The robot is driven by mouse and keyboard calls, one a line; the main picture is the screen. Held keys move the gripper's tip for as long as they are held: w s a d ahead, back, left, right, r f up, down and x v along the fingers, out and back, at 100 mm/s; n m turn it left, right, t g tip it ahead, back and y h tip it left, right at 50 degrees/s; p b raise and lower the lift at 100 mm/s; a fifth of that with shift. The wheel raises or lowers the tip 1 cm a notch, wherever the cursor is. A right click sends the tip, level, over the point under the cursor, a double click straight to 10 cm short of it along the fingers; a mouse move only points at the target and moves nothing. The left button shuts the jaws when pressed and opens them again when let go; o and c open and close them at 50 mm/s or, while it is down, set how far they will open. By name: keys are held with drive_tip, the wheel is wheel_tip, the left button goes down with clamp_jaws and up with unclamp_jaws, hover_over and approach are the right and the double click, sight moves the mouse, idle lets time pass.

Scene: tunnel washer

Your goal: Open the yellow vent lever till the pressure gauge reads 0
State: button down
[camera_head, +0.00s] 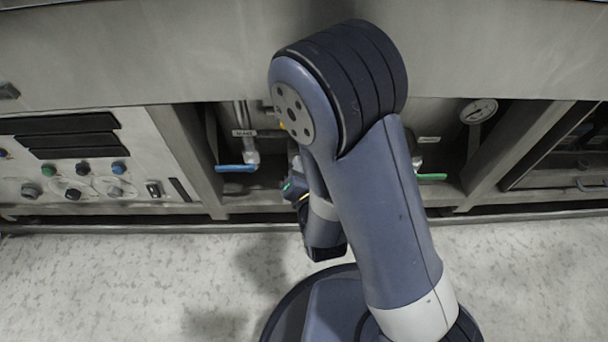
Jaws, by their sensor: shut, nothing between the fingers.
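A small yellow bit (282,125) shows in the recess, just left of my arm's big joint. It may be part of the yellow vent lever; the rest is hidden behind my arm, and I cannot tell its position. The round white pressure gauge (478,111) is at the upper right of the recess. Its needle is too small to read. My arm reaches into the middle of the recess, and its wrist with a green light is partly seen below the yellow bit. The gripper's fingers are hidden behind the arm.
A green lever (432,177) is to the right. A control panel (95,165) with knobs stands at left. Slanted steel posts bound the recess. The floor (130,280) is clear.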

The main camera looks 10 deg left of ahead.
drive_tip(key=shift+w+d+r, duration=0.1)
drive_tip(key=shift+w+r, duration=0.25)
drive_tip(key=shift+w, duration=0.35)
drive_tip(key=shift+w+d+r, duration=0.1)
drive_tip(key=shift+w+r, duration=0.3)
drive_tip(key=shift+w, duration=0.3)
drive_tip(key=shift+w+d+r, duration=0.1)
drive_tip(key=shift+w+r, duration=0.25)
drive_tip(key=shift+w, duration=0.35)
drive_tip(key=shift+w+d+r, duration=0.1)
drive_tip(key=shift+d+r, duration=0.25)
drive_tip(key=shift+w+d+r, duration=0.15)
drive_tip(key=shift+d+r, duration=0.3)
drive_tip(key=shift+r, duration=0.35)
drive_tip(key=shift+w+d+r, duration=0.1)
drive_tip(key=shift+d+r, duration=0.3)
drive_tip(key=shift+r, duration=0.5)
